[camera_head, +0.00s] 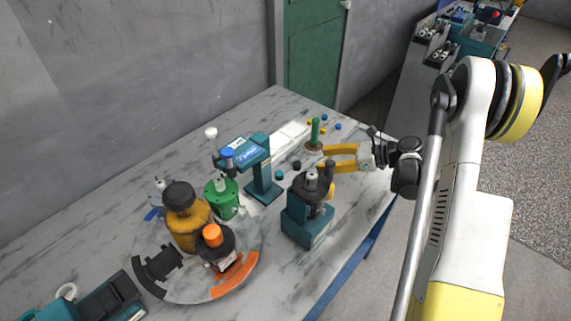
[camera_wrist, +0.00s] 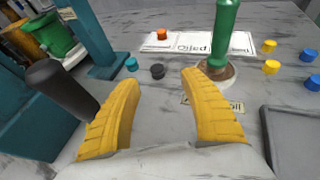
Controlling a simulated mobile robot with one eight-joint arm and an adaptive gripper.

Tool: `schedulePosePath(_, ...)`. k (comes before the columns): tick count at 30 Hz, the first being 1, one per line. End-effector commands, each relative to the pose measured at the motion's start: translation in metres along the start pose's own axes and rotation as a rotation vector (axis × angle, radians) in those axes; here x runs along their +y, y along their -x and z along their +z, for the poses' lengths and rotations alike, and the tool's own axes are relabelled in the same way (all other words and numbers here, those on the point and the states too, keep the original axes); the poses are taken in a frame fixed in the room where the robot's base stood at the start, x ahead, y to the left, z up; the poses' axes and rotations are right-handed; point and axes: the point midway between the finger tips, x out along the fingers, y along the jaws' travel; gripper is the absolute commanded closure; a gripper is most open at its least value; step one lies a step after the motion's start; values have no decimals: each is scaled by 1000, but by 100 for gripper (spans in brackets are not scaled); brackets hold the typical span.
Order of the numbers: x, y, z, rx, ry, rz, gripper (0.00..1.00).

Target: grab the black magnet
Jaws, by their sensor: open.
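The black magnet (camera_wrist: 157,71) is a small dark disc lying on the grey marbled table, ahead of and between my fingertips in the wrist view. In the head view it is a small dark spot (camera_head: 297,165) left of my fingertips. My gripper (camera_head: 325,158) has two yellow fingers spread open with nothing between them. It is low over the table and points left in the head view. In the wrist view, my gripper (camera_wrist: 160,79) has its fingertips short of the magnet, without visible contact.
A teal magnet (camera_wrist: 131,64) lies just left of the black one. A green-handled post (camera_wrist: 222,40) stands close by the right finger. A teal block with a dark handle (camera_head: 308,218) stands by the left finger. Yellow and blue magnets lie at right in the wrist view.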

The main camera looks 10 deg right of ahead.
Motion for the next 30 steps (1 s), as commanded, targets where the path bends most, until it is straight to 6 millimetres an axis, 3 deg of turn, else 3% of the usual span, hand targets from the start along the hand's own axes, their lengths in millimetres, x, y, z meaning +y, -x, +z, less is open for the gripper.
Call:
schedulePosePath(6, 1, -37, -3, 1, 3, 3, 48)
schedulePosePath(14, 4, -62, -5, 2, 3, 1, 48)
schedulePosePath(21, 8, -98, -8, 2, 3, 2, 48)
schedulePosePath(29, 8, -101, -5, 2, 3, 0, 50)
schedulePosePath(30, 8, -101, -5, 2, 3, 0, 62)
